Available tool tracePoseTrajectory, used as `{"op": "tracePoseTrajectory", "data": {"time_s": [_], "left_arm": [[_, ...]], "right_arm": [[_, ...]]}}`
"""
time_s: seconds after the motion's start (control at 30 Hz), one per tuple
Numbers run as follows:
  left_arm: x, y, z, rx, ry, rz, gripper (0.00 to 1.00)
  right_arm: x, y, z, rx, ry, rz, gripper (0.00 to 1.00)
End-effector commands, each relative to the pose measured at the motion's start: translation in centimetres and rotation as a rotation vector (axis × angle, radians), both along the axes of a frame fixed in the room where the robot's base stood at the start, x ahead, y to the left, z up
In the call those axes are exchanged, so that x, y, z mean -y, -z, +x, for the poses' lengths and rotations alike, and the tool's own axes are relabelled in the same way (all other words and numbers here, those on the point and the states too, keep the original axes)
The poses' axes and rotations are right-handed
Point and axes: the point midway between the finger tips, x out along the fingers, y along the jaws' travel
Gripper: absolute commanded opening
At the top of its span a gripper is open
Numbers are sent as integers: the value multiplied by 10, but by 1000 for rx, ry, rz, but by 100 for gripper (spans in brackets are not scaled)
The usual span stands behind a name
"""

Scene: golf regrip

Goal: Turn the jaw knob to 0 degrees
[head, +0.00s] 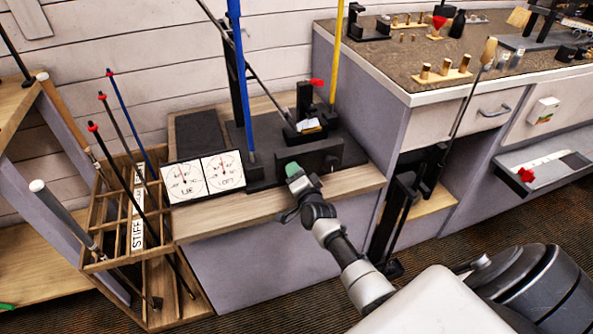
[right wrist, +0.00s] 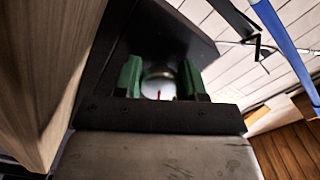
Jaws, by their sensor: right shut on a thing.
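My right gripper (head: 293,171) is at the front of the black fixture (head: 310,155) on the wooden bench. In the right wrist view its green-padded fingers (right wrist: 160,80) are shut on the jaw knob (right wrist: 158,86), a round silvery knob with a thin red mark. The red mark looks roughly upright in that view. The knob is hidden behind the gripper in the head view. My left gripper is in neither view.
LIE (head: 186,181) and LOFT (head: 223,172) dial cards stand left of the fixture. A blue shaft (head: 240,80) and a yellow shaft (head: 337,50) rise near it. A rack of clubs (head: 137,235) stands left. A workbench (head: 420,60) with small parts is right.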

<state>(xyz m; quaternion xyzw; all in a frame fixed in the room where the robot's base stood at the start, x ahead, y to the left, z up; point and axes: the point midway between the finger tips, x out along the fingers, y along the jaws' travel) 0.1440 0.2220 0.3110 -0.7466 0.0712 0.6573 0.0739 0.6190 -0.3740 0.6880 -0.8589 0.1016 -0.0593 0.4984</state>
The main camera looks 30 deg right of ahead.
Motion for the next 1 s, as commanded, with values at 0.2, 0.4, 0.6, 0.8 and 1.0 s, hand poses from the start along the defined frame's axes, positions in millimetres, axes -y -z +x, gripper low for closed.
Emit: {"op": "tracePoseTrajectory", "data": {"time_s": [0.2, 0.4, 0.6, 0.8, 1.0], "left_arm": [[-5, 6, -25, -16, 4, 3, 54], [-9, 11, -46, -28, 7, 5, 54], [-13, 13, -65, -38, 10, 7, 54], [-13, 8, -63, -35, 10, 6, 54], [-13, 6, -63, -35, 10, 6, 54]], "right_arm": [[0, 1, -1, -52, -1, -198, 16], [0, 2, -1, -98, -2, -383, 16], [1, 3, -1, -142, -2, -566, 16], [1, 3, -1, -183, -2, -738, 16], [2, 4, -1, -216, -2, -878, 16]]}}
